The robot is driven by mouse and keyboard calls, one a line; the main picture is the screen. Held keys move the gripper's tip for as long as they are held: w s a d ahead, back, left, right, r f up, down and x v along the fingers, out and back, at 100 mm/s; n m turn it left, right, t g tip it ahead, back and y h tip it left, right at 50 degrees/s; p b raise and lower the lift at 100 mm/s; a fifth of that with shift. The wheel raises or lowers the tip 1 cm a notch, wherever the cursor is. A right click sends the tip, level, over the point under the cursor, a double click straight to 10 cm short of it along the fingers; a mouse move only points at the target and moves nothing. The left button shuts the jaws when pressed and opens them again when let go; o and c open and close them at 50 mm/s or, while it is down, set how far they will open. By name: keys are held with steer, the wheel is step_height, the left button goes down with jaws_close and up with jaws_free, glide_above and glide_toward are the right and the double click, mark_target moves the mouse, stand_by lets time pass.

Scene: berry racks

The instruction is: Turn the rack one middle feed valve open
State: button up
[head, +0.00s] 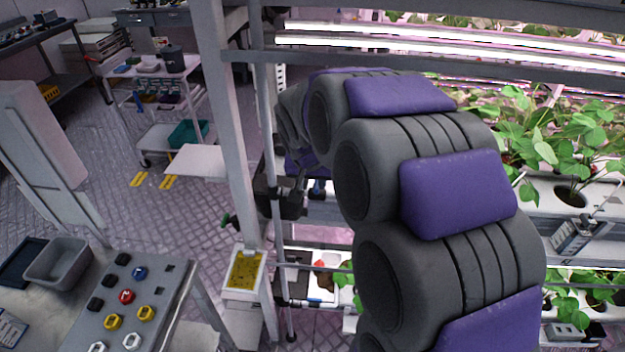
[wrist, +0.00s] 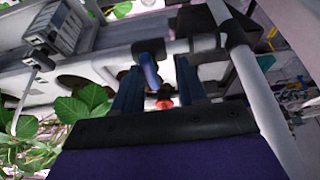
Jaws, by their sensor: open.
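In the wrist view a blue valve handle (wrist: 149,70) hangs from a dark fitting on a pale pipe. My gripper (wrist: 160,78) is open, with its two dark blue fingers on either side of this handle. The handle is nearer the left finger; I cannot tell whether they touch. A small red valve handle (wrist: 164,103) shows between the fingers, beyond the blue one. In the head view a small blue handle (head: 318,187) shows at the rack's middle level, left of my arm. A red handle (head: 320,264) shows lower down. My arm hides most of the gripper there.
A white rack post (head: 225,130) stands left of my arm. Leafy plants (head: 560,130) fill the shelves at right. A button panel (head: 130,300) and a grey bin (head: 58,262) are at lower left. The floor behind the post is mostly open, with a cart (head: 150,80) farther back.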

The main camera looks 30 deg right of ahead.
steer(key=shift+d+f, duration=0.1)
steer(key=shift+d, duration=1.05)
steer(key=c, duration=0.4)
steer(key=shift+w+a, duration=0.1)
steer(key=c, duration=0.3)
steer(key=shift+a, duration=0.35)
jaws_close()
